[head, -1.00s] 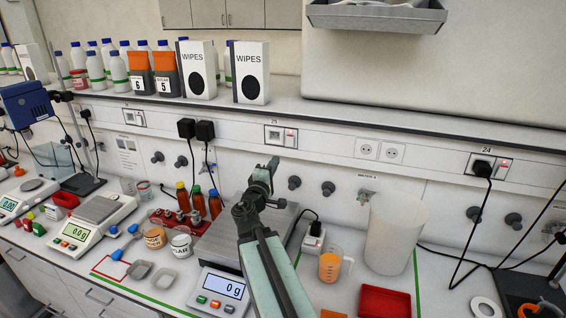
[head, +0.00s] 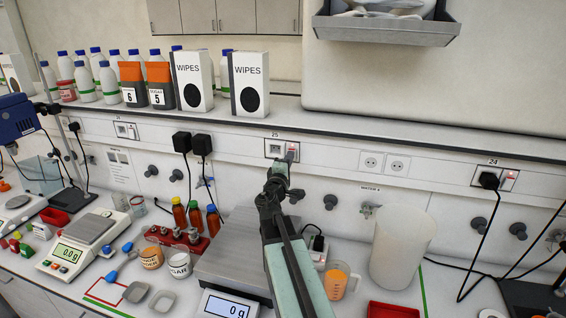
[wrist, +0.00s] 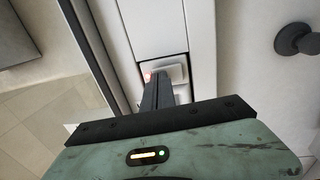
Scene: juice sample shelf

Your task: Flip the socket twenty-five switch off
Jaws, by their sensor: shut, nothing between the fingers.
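Socket 25 (head: 275,149) sits on the white wall rail under the shelf, with no plug in it. Its switch (head: 292,147) is on the right of the same plate and shows a small red light. My gripper (head: 290,157) is shut and empty, its tip right at the lower part of the switch. In the wrist view the closed fingers (wrist: 156,88) reach to the white switch (wrist: 176,73), with the red light glowing beside the fingertips. The fingers partly cover the switch, and I cannot tell whether they touch it.
Socket 24 (head: 496,178), with a black plug and a lit switch, is farther right. Below stand a balance (head: 238,255), brown bottles (head: 196,215), an orange-filled beaker (head: 337,281) and a white cylinder (head: 400,247).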

